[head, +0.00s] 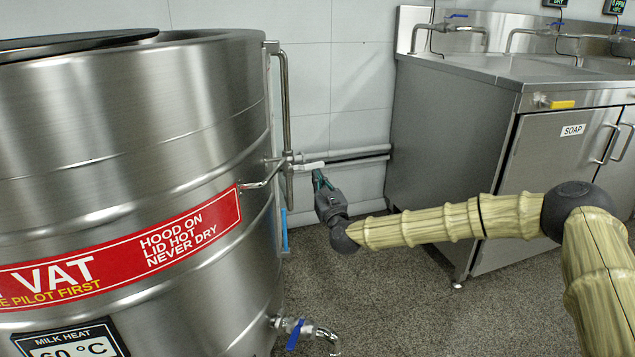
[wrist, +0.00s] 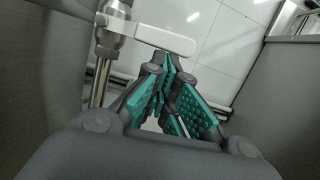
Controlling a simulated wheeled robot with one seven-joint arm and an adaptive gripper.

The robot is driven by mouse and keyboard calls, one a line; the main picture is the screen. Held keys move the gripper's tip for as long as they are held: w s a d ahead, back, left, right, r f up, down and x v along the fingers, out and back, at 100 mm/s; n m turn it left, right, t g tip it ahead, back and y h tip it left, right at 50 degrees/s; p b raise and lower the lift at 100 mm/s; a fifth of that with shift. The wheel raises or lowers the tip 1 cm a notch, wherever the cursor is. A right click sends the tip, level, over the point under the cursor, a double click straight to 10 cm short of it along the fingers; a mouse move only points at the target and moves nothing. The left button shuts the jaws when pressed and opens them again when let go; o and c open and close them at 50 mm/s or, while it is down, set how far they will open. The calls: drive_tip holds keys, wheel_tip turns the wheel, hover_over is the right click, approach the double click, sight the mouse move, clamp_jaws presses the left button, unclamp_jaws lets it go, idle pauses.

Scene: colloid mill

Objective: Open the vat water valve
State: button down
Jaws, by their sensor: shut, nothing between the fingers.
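The steel vat (head: 140,130) fills the left of the head view. On the pipe at its right side is a valve with a white lever handle (head: 311,166), which points to the right, away from the pipe. In the wrist view the white lever (wrist: 166,40) lies nearly level from the valve body (wrist: 114,28), just beyond the fingertips. My gripper (head: 318,178) is shut and empty just below the lever; its teal-padded fingers show in the wrist view (wrist: 167,68). I cannot tell whether the fingertips touch the lever.
A vertical steel pipe (head: 286,100) and horizontal wall pipes (head: 350,152) run close to the lever. A lower outlet with a blue handle (head: 295,334) sticks out near the floor. A steel sink cabinet (head: 450,150) stands at the right. Open floor (head: 375,300) lies between.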

wheel_tip(320, 180, up, 11)
drive_tip(key=s+a+n+g+y+p, duration=0.1)
drive_tip(key=a+n+g+y+p, duration=0.2)
drive_tip(key=n+p, duration=0.9)
drive_tip(key=n+g, duration=0.1)
drive_tip(key=n, duration=0.5)
idle(0.4)
drive_tip(key=s+d+p, duration=0.2)
drive_tip(key=s+d, duration=0.5)
drive_tip(key=d, duration=0.2)
drive_tip(key=shift+s+f, duration=0.15)
drive_tip(key=shift+f, duration=0.05)
idle(0.4)
